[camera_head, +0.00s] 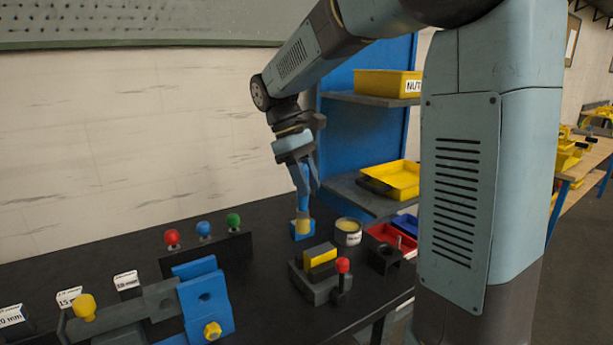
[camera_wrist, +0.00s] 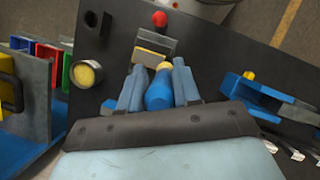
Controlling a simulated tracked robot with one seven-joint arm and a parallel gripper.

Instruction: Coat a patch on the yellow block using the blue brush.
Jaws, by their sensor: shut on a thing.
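My gripper (camera_head: 303,175) points down over the black table and is shut on the blue brush (camera_head: 302,200). In the wrist view the brush (camera_wrist: 158,95) sits between the two fingers (camera_wrist: 158,88), with a pale yellow tip at its far end. In the head view the tip is low near the table, with blue around it; I cannot tell whether this blue is a holder. The yellow block (camera_head: 320,257) lies in a grey vise (camera_head: 318,285), in front of the brush. The block (camera_wrist: 152,54) also shows just beyond the brush tip in the wrist view.
A round tin with yellow contents (camera_head: 348,231) stands right of the brush. A red knob (camera_head: 343,265) rises from the vise. Red and blue bins (camera_head: 390,237) are farther right. A blue and grey fixture (camera_head: 205,300) and a rack with coloured knobs (camera_head: 205,248) stand left.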

